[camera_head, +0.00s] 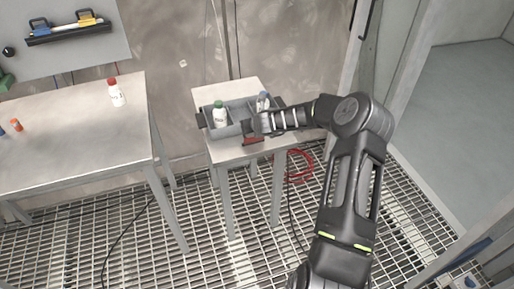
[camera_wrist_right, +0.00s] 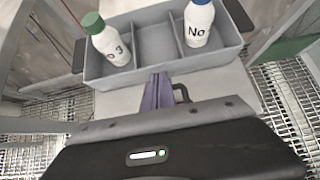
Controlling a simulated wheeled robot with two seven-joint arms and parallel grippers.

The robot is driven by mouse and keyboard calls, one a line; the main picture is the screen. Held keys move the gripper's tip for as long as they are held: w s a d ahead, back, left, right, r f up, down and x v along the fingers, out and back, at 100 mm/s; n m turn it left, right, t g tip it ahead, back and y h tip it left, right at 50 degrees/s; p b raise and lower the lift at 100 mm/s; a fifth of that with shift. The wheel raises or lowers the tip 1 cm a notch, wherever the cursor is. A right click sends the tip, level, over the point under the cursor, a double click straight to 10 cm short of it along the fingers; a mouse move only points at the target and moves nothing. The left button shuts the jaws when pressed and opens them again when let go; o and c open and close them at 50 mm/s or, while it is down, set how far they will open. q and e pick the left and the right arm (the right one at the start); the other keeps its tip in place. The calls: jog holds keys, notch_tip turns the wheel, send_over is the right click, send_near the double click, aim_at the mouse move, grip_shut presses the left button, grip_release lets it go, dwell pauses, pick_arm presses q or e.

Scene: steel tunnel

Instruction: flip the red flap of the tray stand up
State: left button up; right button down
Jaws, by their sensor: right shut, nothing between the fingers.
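The tray stand (camera_head: 232,153) is a small pale table carrying a grey divided tray (camera_head: 209,141). The tray also shows in the wrist view (camera_wrist_right: 103,78). A small red flap (camera_head: 252,140) is at the tray's front side, partly hidden by my right gripper; its exact tilt is hard to tell. My right gripper (camera_head: 259,124) reaches in from the right and is just above the flap. In the wrist view its fingertips (camera_wrist_right: 158,78) are together, empty, close to the tray's front wall. Whether they touch the flap cannot be told. My left gripper is not in view.
The tray holds a green-capped bottle (camera_head: 219,114) and a blue-capped bottle (camera_wrist_right: 198,22); its middle compartment looks empty. A larger table (camera_head: 80,135) at left bears a red-capped bottle (camera_head: 116,93). A red hose coil (camera_head: 300,165) is right of the stand.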

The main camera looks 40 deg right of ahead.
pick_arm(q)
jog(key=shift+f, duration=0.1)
pick_arm(e)
jog(key=shift+w+d+f, duration=0.2)
jog(key=shift+w+d, duration=0.05)
jog(key=shift+w, duration=0.45)
dwell(0.9)
